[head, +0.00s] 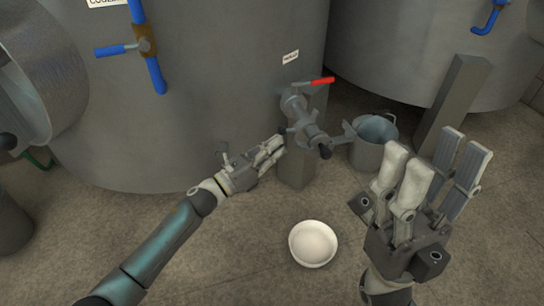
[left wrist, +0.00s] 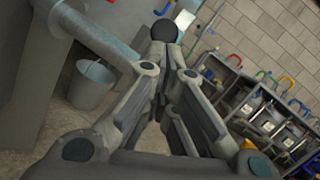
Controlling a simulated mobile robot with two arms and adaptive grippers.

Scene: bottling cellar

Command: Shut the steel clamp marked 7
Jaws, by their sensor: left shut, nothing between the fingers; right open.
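A grey steel pipe fitting (head: 305,122) with a red-handled valve (head: 322,81) comes out of the big tank. My right gripper (head: 430,158) is open and empty, right of the fitting.
A metal bucket (head: 368,154) stands on the floor right of the fitting. A white bowl (head: 313,243) is on the floor in front. The left wrist view shows a shelf rack (left wrist: 240,95) by the brick wall.

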